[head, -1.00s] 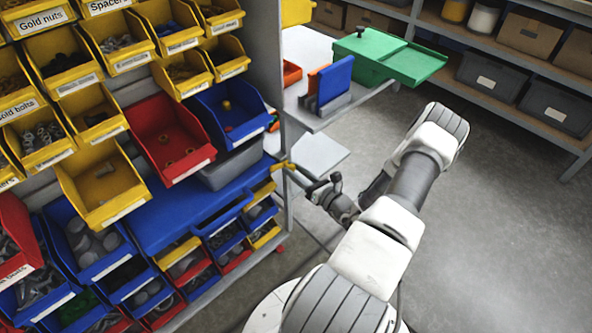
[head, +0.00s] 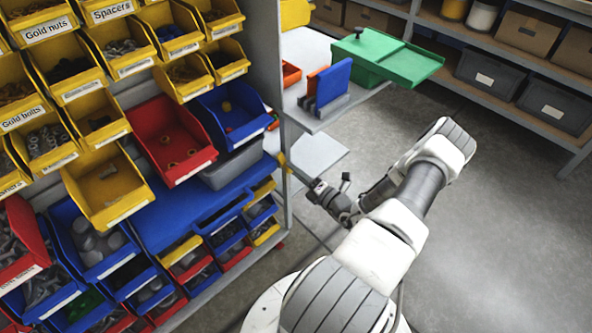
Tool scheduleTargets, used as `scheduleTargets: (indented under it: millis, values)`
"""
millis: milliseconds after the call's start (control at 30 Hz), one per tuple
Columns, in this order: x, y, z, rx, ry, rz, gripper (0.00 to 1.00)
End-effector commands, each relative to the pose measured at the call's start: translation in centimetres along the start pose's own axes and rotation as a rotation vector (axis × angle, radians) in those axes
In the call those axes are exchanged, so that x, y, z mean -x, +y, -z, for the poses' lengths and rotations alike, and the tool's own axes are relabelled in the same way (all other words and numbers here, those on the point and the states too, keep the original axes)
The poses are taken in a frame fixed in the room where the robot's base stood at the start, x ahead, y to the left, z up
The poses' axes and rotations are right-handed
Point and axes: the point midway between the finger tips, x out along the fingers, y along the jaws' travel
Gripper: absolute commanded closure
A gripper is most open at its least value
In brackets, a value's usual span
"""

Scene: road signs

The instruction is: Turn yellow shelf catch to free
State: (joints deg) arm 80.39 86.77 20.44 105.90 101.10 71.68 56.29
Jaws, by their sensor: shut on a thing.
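The yellow shelf catch (head: 282,160) is a small yellow lever on the front edge of the grey shelf upright, at the right end of the blue shelf board. My gripper (head: 293,172) reaches it from the lower right and is shut on it. The fingers and catch are small here, so the exact grip is hard to see. The catch's yellow part shows up and left of the fingertips, and part of it is hidden at the fingers.
The blue shelf board (head: 185,213) lies left of the catch, with blue, red and yellow bins above and below. A grey side shelf (head: 316,158) and a green box (head: 385,62) are behind. Open floor lies right of my arm.

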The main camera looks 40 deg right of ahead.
Motion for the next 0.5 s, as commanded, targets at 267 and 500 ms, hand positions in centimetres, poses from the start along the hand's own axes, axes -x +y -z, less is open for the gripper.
scheduleTargets:
  millis: [267, 500]
  values:
    - [0.11, -0.12, 0.13, -0.200, 0.002, 0.002, 1.00]
    - [0.10, -0.19, 0.19, -0.299, 0.002, 0.003, 1.00]
